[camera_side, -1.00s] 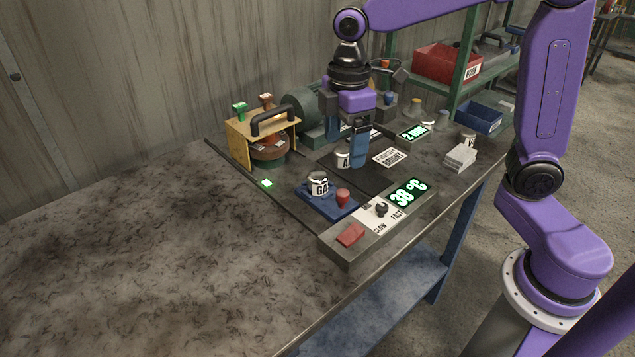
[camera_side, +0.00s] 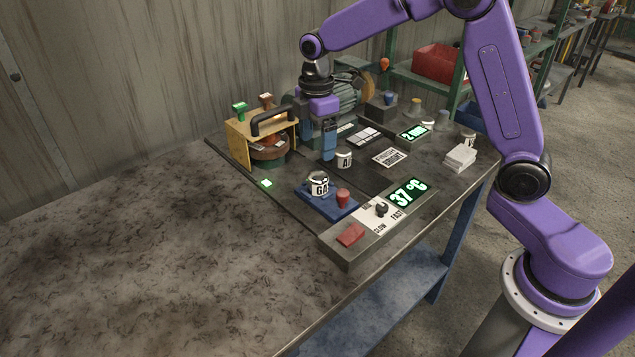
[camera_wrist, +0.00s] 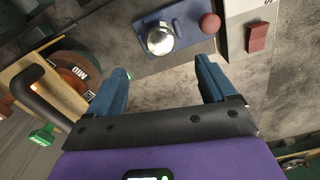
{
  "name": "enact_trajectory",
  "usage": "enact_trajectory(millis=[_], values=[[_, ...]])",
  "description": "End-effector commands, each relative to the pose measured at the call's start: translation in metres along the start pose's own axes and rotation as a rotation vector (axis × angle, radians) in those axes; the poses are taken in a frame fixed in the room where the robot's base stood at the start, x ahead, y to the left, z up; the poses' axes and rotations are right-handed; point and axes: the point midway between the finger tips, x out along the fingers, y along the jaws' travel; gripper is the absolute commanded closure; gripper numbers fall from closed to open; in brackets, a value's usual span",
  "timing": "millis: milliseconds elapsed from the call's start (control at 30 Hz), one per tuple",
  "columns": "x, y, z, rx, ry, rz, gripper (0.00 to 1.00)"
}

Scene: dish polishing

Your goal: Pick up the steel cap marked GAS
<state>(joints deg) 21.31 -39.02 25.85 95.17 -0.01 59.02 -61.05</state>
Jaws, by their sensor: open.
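The steel cap marked GAS (camera_side: 318,184) sits on a blue stand (camera_side: 332,204) at the front of the work panel, beside a red knob (camera_side: 343,197). In the wrist view the shiny round cap (camera_wrist: 160,39) lies on the blue stand (camera_wrist: 190,35), beyond and between my fingertips. My gripper (camera_side: 328,150) points down behind the cap in the side view, above the panel and apart from it. In the wrist view my gripper (camera_wrist: 164,80) has its two blue fingers spread with nothing between them. Another labelled cap (camera_side: 344,159) stands close by my fingers.
A wooden frame with a black handle (camera_side: 270,120) stands left of my gripper. A control box with a 37 °C display (camera_side: 407,193) is at the front right. The table's left side (camera_side: 110,240) is clear.

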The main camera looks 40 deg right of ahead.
Motion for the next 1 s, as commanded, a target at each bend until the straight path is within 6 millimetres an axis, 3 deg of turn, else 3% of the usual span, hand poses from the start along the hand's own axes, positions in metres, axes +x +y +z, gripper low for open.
enact_trajectory(millis=[200, 467, 800, 1000], values=[[0.037, 0.0, 0.001, 0.001, -0.001, -0.002, 0.16], [0.054, 0.0, 0.001, 0.001, 0.0, 0.0, 0.16], [0.096, -0.001, 0.005, 0.001, -0.001, -0.002, 0.16], [0.102, -0.001, 0.005, 0.001, 0.0, 0.001, 0.16]])
